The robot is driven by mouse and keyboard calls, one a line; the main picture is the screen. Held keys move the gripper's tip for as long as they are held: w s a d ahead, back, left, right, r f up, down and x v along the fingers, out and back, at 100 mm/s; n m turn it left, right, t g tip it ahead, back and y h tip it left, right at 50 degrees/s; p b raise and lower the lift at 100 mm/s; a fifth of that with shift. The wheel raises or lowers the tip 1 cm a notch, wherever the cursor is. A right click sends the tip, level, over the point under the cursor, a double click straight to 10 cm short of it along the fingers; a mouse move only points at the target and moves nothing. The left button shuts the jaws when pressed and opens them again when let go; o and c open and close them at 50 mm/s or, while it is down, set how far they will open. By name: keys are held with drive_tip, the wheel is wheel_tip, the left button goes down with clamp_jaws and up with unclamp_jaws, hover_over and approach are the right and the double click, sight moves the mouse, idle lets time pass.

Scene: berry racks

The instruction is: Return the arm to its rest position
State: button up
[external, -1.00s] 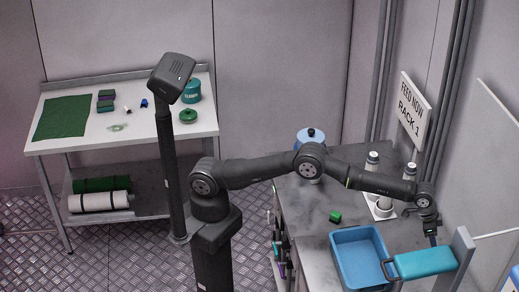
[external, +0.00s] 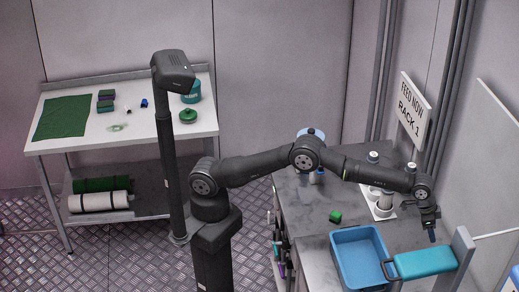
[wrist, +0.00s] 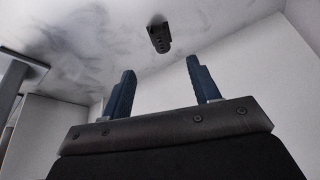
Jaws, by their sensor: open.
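My arm reaches right from its column over the grey counter (external: 305,225).
White cylinders (external: 372,160) stand near the forearm. A sign (external: 411,112) reads "FEED NOW RACK 1". A white table (external: 140,137) stands at the far left.

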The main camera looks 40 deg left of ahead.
drive_tip(key=x, duration=1.1)
drive_tip(key=shift+f, duration=0.1)
drive_tip(key=shift+a+r, duration=0.1)
drive_tip(key=shift+r, duration=0.1)
